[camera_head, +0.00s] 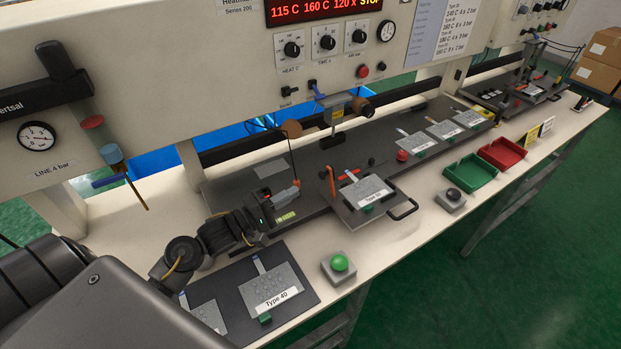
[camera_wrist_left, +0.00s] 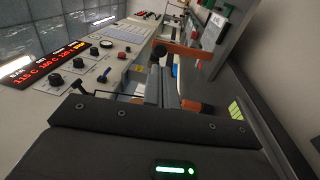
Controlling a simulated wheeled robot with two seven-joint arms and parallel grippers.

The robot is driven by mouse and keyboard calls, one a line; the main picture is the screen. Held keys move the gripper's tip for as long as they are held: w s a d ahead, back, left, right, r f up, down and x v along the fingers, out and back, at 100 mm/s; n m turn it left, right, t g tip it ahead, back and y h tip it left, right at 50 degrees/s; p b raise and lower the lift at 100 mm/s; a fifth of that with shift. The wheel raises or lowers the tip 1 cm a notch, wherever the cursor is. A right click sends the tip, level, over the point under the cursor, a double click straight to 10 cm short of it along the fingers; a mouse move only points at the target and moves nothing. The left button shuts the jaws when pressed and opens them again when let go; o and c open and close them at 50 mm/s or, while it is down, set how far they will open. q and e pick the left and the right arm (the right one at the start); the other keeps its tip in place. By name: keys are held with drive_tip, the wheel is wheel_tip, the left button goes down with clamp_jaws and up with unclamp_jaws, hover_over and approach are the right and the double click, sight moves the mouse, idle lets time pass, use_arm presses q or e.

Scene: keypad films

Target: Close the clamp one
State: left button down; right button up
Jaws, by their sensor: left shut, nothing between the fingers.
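Clamp one is not clearly marked. A clamp with an upright orange-red handle (camera_head: 332,182) stands at the left edge of the fixture plate (camera_head: 398,219). A second red handle (camera_head: 368,174) lies low behind the Type 20 film (camera_head: 367,191). My left gripper (camera_head: 294,188) is shut and empty, to the left of the upright handle and apart from it in the head view. In the left wrist view my shut fingers (camera_wrist_left: 163,86) point away, near an orange bar (camera_wrist_left: 187,49). A second orange-brown end (camera_wrist_left: 194,106) shows beside them; I cannot tell which part it is. My right gripper is out of view.
A Type 40 film (camera_head: 270,288) lies on a dark mat, with a green button (camera_head: 340,263) beside it. A press head (camera_head: 338,112) stands behind the fixture. Green (camera_head: 466,178) and red (camera_head: 503,153) trays sit to the right.

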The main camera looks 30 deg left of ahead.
sight(320, 177)
use_arm(q)
drive_tip(key=p+x, duration=0.1)
drive_tip(key=x, duration=0.4)
drive_tip(key=shift+w+d+r, duration=0.1)
drive_tip(key=shift+w+r, duration=0.05)
drive_tip(key=shift+w, duration=0.05)
drive_tip(key=shift+w+d+p, duration=0.3)
drive_tip(key=shift+w+p, duration=0.05)
drive_tip(key=shift+w, duration=0.15)
